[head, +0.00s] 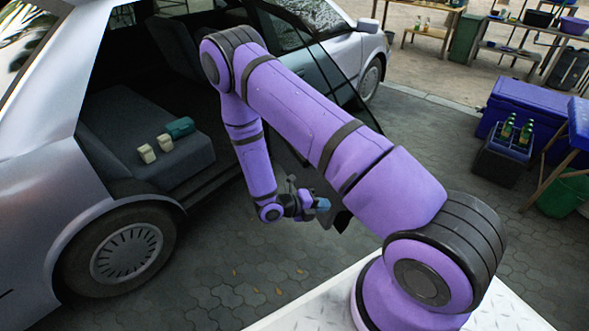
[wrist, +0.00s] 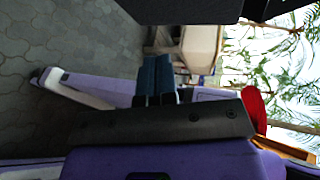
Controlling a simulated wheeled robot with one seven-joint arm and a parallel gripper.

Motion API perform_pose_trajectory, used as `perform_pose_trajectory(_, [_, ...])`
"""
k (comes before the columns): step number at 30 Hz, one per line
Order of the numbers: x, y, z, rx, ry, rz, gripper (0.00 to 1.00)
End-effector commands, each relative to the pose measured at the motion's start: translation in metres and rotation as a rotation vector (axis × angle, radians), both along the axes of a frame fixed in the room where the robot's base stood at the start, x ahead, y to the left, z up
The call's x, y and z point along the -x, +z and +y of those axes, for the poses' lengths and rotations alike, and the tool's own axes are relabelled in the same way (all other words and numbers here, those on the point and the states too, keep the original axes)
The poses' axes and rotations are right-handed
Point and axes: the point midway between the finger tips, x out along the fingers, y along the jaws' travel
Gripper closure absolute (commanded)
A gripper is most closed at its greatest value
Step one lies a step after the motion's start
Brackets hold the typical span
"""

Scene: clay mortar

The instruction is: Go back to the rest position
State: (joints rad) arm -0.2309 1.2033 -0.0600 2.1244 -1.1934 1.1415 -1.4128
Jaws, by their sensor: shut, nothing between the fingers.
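My gripper (head: 322,204) hangs at the end of my purple arm, beside the open car doorway and above the paving. Its fingers are blue. In the wrist view, the two dark blue fingers (wrist: 156,76) lie side by side, shut, with nothing seen between them. The arm is bent, with its elbow high in front of the doorway. The wrist view is turned on its side, with paving at left and trees at right.
A bottle crate (head: 500,155) and blue cooler (head: 530,110) stand right. Paving in front is clear.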

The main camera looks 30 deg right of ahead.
Motion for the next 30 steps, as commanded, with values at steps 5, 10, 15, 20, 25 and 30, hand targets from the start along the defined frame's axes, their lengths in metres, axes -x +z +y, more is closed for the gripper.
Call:
perform_pose_trajectory(5, [0.000,0.001,0.000,-0.001,-0.002,-0.002,1.00])
perform_pose_trajectory(10, [-0.007,0.019,0.003,-0.005,-0.048,-0.078,1.00])
perform_pose_trajectory(15, [-0.019,0.067,0.009,-0.017,-0.176,-0.274,1.00])
perform_pose_trajectory(20, [-0.025,0.116,0.015,-0.028,-0.319,-0.480,1.00])
perform_pose_trajectory(25, [-0.026,0.167,0.021,-0.042,-0.476,-0.690,1.00])
perform_pose_trajectory(30, [-0.021,0.215,0.026,-0.059,-0.641,-0.891,1.00])
